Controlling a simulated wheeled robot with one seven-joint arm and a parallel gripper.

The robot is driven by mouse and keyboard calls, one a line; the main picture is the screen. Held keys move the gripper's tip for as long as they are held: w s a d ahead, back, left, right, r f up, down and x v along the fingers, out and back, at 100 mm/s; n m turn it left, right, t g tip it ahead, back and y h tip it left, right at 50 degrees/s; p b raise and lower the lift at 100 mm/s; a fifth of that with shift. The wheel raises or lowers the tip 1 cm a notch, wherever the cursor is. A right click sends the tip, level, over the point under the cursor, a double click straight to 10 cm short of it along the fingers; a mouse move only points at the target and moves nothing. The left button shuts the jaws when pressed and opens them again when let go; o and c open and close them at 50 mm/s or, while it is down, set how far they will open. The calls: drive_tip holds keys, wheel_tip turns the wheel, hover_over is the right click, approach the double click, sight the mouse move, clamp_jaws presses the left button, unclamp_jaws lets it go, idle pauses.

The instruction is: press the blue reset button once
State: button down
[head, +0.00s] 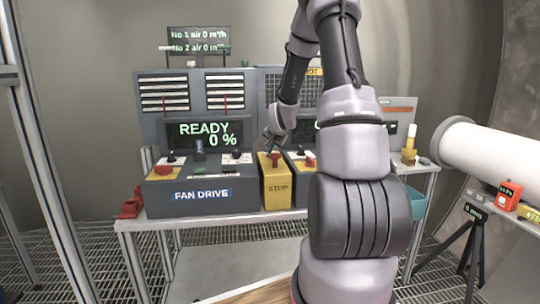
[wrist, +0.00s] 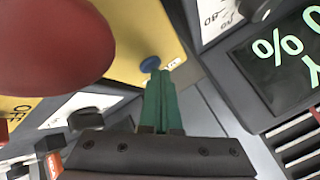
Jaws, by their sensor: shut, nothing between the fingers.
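The blue reset button (wrist: 150,64) is a small round cap on the yellow E-stop box, close to the box's edge in the wrist view. My gripper (wrist: 160,75) has its green fingers shut and empty. Their tips overlap the button's lower right edge in that view; I cannot tell whether they touch it. In the head view my gripper (head: 271,141) hangs just above the yellow box (head: 276,190) marked "STOP". I cannot make out the blue button in the head view. The big red mushroom button (wrist: 55,40) sits on the same box, left of my fingers.
The fan drive console (head: 200,190) stands left of the box, its display (head: 205,134) reading "READY 0 %". Another console with a red-topped lever (head: 309,159) is close on the right. A white pipe (head: 495,155) lies far right. The bench front edge is narrow.

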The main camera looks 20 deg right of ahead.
idle(0.3)
drive_tip(key=shift+r, duration=0.85)
drive_tip(key=shift+r, duration=2.55)
drive_tip(key=s+a+r+n, duration=0.2)
drive_tip(key=s+a+r, duration=0.4)
drive_tip(key=s+r, duration=0.15)
drive_tip(key=s+a+r+n+y, duration=0.1)
drive_tip(key=s+a+r, duration=0.2)
drive_tip(key=s, duration=0.6)
drive_tip(key=s+a+r+n+g+y, duration=0.1)
drive_tip(key=s+a, duration=0.4)
drive_tip(key=s, duration=0.5)
drive_tip(key=s+a+r+n+y, duration=0.1)
drive_tip(key=s+a+r+n, duration=0.2)
drive_tip(key=s, duration=0.6)
drive_tip(key=shift+s+a+r+g+y, duration=0.15)
drive_tip(key=shift+a+r+g+y, duration=0.2)
drive_tip(key=shift+r, duration=0.55)
